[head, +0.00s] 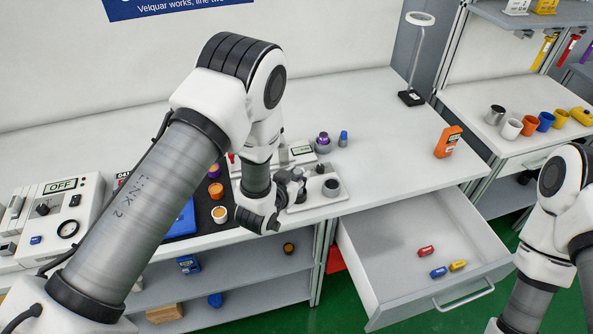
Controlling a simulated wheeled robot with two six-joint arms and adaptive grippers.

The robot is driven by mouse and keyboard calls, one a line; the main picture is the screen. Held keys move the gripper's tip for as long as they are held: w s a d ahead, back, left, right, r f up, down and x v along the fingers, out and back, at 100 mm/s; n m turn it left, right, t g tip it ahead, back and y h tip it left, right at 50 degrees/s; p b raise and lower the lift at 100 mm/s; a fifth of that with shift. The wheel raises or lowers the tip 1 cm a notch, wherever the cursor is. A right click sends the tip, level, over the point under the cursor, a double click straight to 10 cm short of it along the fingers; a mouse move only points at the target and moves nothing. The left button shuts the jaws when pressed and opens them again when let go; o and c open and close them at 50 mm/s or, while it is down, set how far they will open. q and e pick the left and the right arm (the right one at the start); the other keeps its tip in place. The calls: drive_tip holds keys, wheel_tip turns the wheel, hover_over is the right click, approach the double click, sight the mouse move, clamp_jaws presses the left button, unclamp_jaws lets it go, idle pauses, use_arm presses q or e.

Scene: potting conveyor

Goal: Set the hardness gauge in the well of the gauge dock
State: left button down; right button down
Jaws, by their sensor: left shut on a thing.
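My left gripper (288,190) reaches over the front of the bench and is shut on a small grey piece (298,174), which seems to be the hardness gauge. My wrist and fingers hide most of it. A light grey plate (325,199), which looks like the gauge dock, lies under and beside the gripper. A dark round cup or well (331,187) shows on its right part. I cannot tell whether the held piece touches the plate. My right gripper is out of view; only its arm shows at the right edge.
A unit with a display (301,150), a purple-topped piece (323,142) and a blue piece (343,138) stand behind the plate. An orange device (448,142) stands farther right. An open drawer (385,256) juts out below. The bench's middle right is clear.

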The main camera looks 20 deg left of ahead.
use_arm(q)
drive_tip(key=shift+w+f, duration=0.3)
drive_tip(key=shift+f, duration=0.35)
drive_tip(key=c, duration=1.1)
unclamp_jaws()
drive_tip(key=shift+d, duration=0.1)
drive_tip(key=shift+o, duration=1.3)
drive_tip(key=shift+s, duration=0.1)
drive_tip(key=shift+s+r, duration=0.15)
drive_tip(key=shift+s, duration=0.05)
drive_tip(key=b+v, duration=0.3)
drive_tip(key=v, duration=0.8)
drive_tip(key=s+a+f+n+g, duration=0.1)
drive_tip(key=s+a+f+g, duration=0.2)
drive_tip(key=s+f+g, duration=0.3)
drive_tip(key=s+a+f+n+g+y, duration=0.1)
drive_tip(key=s+a+f+g, duration=0.2)
drive_tip(key=s+f+g, duration=0.4)
drive_tip(key=s+f, duration=0.9)
drive_tip(key=s, duration=0.2)
drive_tip(key=shift+s+y, duration=0.3)
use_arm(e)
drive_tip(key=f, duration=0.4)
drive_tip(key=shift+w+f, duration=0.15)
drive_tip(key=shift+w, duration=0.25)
